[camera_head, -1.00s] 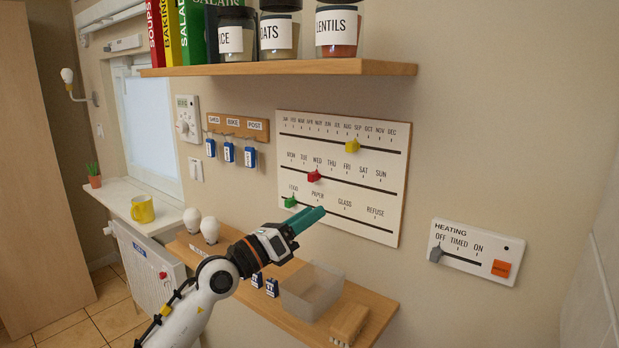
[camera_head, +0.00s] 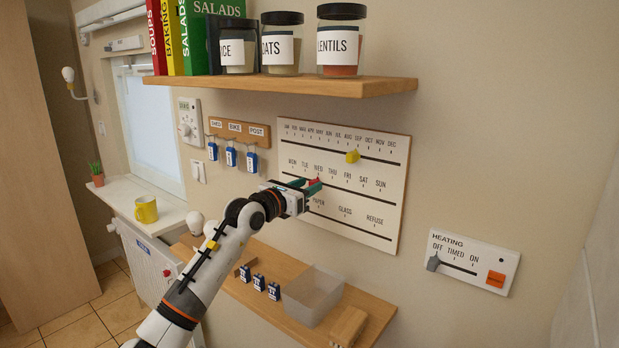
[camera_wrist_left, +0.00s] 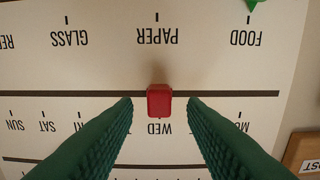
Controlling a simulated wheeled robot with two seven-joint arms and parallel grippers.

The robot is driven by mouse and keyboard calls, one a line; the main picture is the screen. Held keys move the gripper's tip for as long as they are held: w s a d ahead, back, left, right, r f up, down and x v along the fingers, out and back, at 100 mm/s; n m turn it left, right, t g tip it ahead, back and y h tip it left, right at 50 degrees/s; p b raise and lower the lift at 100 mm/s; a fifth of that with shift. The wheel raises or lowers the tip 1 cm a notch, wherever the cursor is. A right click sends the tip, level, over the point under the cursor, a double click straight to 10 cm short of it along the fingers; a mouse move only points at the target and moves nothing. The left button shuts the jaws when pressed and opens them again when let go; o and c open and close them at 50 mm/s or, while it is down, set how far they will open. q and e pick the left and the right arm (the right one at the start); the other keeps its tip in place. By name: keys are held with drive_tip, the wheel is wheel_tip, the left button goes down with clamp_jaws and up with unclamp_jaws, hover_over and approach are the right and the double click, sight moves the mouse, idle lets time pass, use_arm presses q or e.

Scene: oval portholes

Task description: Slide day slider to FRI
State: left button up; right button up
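The day slider is a red knob (camera_wrist_left: 159,101) at the WED mark on the middle track of the white wall board (camera_head: 385,235). In the head view the red knob (camera_head: 314,182) shows partly between my fingers. My left gripper (camera_head: 316,187) is at the board with its green fingers around the knob. In the wrist view, which is upside down, the left gripper (camera_wrist_left: 160,104) is open, with a finger on each side of the knob and a gap visible at both sides. The FRI label (camera_head: 347,177) is further right along the track. My right gripper is not in view.
A yellow knob (camera_head: 352,156) sits on the month track above. A green knob (camera_wrist_left: 254,4) is near FOOD on the track below. A shelf with jars (camera_head: 340,87) overhangs the board. A lower shelf holds a clear bin (camera_head: 312,295). A heating panel (camera_head: 500,251) is at right.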

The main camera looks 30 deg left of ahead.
use_arm(q)
drive_tip(key=shift+w+d, duration=0.1)
drive_tip(key=shift+w, duration=0.7)
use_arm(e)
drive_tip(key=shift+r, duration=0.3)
use_arm(q)
clamp_jaws()
drive_tip(key=shift+f, duration=0.1)
